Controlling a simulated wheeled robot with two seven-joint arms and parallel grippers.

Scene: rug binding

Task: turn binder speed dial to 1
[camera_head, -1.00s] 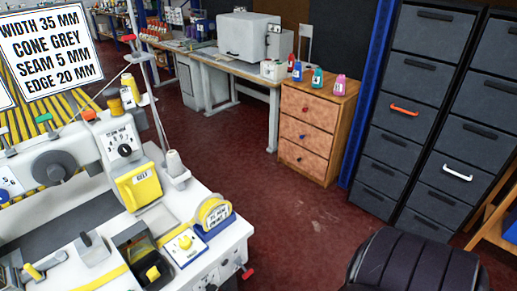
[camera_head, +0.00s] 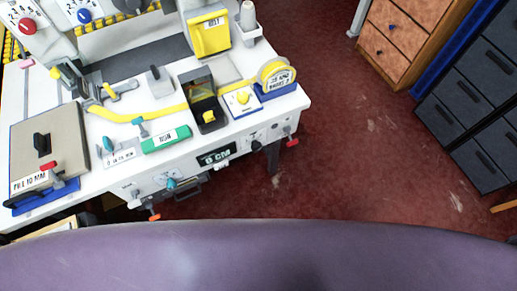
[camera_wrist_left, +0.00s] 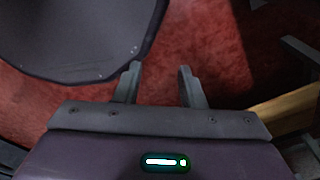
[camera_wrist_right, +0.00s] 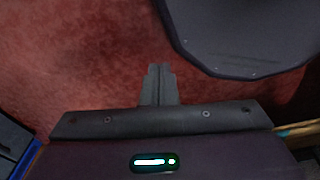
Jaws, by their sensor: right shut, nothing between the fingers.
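Several dials show on the white sewing station in the head view, but no label is legible enough to tell which is the binder speed dial. A red dial (camera_head: 27,25) and a blue dial (camera_head: 84,15) with numbers around them are at the top left. A yellow knob (camera_head: 242,97) sits on a small white box. A teal knob (camera_head: 171,183) is on the table's front panel. My left gripper (camera_wrist_left: 158,70) is open and empty above the red floor. My right gripper (camera_wrist_right: 158,70) is shut and empty above the floor. Neither gripper shows in the head view.
The white table (camera_head: 290,103) carries a yellow tape path, a tape reel (camera_head: 277,75), a green block (camera_head: 166,139) and a grey plate (camera_head: 45,135). Wooden drawers (camera_head: 400,35) and dark cabinets (camera_head: 480,110) stand to the right. The red floor (camera_head: 345,130) between is clear.

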